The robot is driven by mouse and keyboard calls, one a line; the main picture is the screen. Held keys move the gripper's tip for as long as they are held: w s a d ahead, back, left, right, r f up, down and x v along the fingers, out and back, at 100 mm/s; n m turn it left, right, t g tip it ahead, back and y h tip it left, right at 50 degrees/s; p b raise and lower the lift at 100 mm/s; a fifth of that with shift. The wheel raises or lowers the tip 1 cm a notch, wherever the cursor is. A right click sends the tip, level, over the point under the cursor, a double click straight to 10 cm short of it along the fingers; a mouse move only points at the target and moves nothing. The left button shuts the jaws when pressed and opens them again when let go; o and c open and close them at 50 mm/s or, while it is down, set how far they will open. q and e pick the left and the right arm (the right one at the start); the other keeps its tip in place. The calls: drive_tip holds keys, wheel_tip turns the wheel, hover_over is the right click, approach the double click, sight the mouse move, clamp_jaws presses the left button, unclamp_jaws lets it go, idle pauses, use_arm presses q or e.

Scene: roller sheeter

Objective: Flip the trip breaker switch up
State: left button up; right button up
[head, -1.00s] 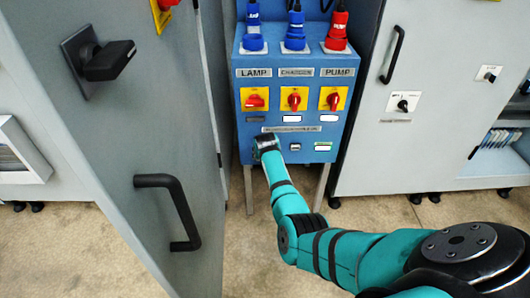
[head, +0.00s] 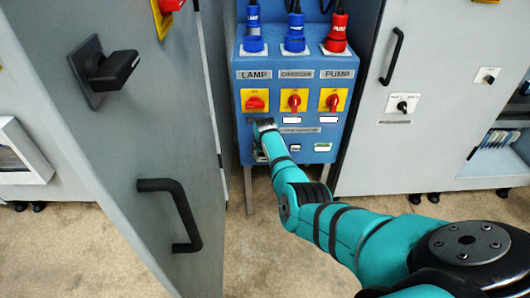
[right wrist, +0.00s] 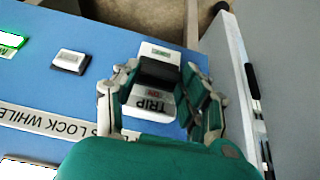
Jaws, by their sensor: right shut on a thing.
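The trip breaker (right wrist: 152,105) is a white block on the blue panel, marked TRIP, and appears upside down in the right wrist view. Its black switch (right wrist: 158,70) lies across the middle of the block. My right gripper (right wrist: 158,82) is shut on the switch, with one finger on each side of it. In the head view my right gripper (head: 265,127) is at the lower left of the blue panel (head: 290,62) and hides the breaker. I cannot tell whether the switch is up or down. My left gripper is not in view.
Red rotary switches on yellow plates, such as the LAMP switch (head: 255,102), sit above the gripper. A grey cabinet door with a black handle (head: 175,210) stands close on the left. A grey cabinet (head: 375,150) stands on the right. Bare floor (head: 110,255) lies below.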

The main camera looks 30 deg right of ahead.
drive_tip(key=o, duration=1.2)
drive_tip(key=v, duration=1.2)
drive_tip(key=shift+f, duration=0.1)
